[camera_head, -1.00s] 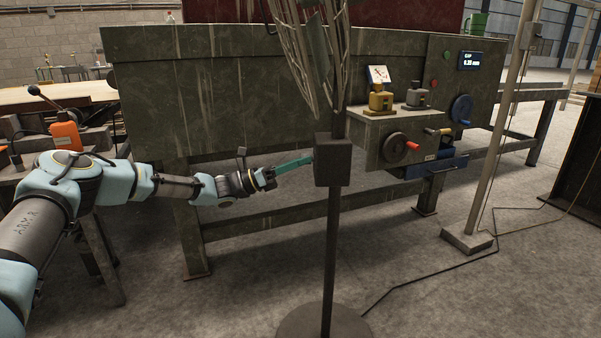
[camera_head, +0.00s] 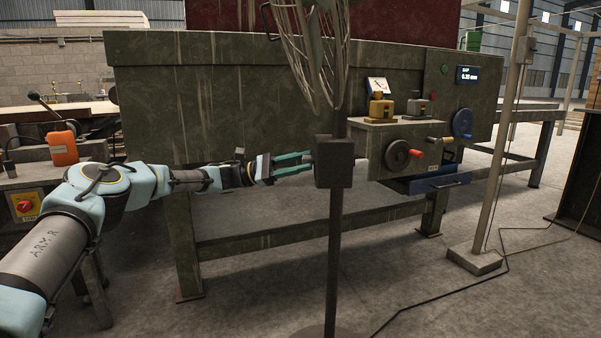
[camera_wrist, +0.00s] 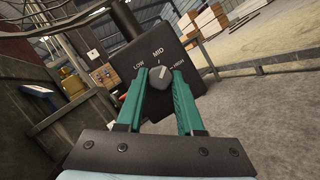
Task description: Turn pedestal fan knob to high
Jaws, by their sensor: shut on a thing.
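The fan's dark control box (camera_head: 334,163) sits on its post, just right of my gripper (camera_head: 308,164) in the head view. In the wrist view, the box face (camera_wrist: 155,50) carries the labels LOW, MID and HIGH around a dark round knob (camera_wrist: 158,80). My gripper (camera_wrist: 159,74) has its green fingers on either side of the knob and is shut on it. A pale mark on the knob's upper right appears to point between MID and HIGH; its exact setting is hard to tell. The knob is mostly hidden by the fingers in the head view.
The fan post (camera_head: 332,250) runs down to the floor, with the wire fan cage (camera_head: 312,55) above. A large green machine (camera_head: 225,100) stands close behind my arm. Its handwheel (camera_head: 397,155) is right of the box. A cable lies on the floor at right.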

